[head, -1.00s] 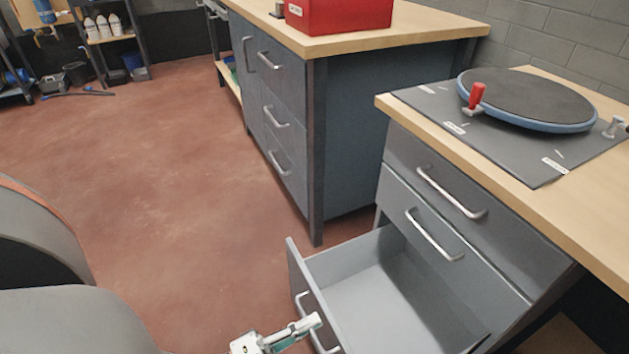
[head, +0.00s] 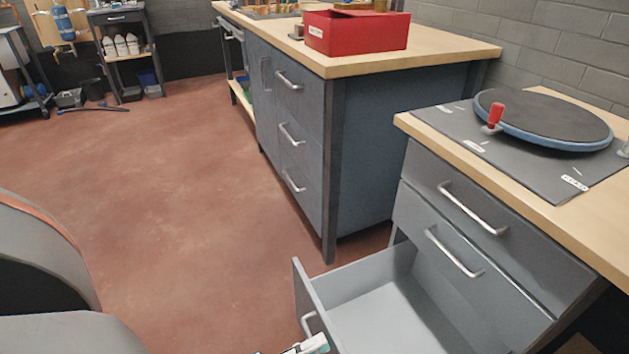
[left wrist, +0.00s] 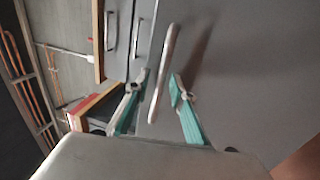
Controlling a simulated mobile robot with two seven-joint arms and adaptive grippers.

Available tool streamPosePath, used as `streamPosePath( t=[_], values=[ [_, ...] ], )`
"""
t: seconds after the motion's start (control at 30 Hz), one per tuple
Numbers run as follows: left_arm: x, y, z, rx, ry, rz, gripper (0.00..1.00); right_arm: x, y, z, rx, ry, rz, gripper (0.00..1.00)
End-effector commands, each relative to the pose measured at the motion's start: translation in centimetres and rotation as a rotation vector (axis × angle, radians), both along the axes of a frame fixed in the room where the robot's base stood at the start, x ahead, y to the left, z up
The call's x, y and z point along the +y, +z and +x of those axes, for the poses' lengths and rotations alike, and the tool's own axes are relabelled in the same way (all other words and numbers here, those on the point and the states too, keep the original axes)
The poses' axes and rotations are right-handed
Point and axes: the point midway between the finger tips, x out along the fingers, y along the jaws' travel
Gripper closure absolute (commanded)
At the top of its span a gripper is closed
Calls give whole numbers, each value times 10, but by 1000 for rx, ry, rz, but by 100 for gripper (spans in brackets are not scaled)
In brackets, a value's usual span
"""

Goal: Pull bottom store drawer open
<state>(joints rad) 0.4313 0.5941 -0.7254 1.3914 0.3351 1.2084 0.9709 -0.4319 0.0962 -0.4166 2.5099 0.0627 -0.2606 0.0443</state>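The bottom drawer (head: 352,283) of the grey cabinet at right stands well open, and its inside is empty where I see it. Its front, with a bar handle (head: 306,325), faces left in the head view. Only the fingertip end of my left gripper (head: 314,343) shows there, at the bottom edge, by the drawer front. In the left wrist view, my left gripper (left wrist: 160,83) has its teal fingers apart, one on each side of the drawer's handle (left wrist: 165,70). A gap shows beside the handle. My right gripper is in neither view.
Two closed drawers (head: 436,235) sit above the open one, under a wooden top with a round turntable (head: 545,118). A second drawer cabinet (head: 400,150) with a red box (head: 355,32) stands behind. The red-brown floor (head: 180,190) at left is clear.

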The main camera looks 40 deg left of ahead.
Motion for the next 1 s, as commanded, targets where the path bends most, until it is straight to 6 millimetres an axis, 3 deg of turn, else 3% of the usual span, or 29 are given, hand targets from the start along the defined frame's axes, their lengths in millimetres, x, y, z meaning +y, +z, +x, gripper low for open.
streamPosePath(
  t=[0.43,0.8,1.0],
  values=[
    [4,-3,-9,1,0,3,76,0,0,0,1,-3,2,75],
    [27,-18,-76,6,-1,1,76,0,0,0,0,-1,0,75],
    [37,-22,-102,3,0,1,76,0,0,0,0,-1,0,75]
  ],
)
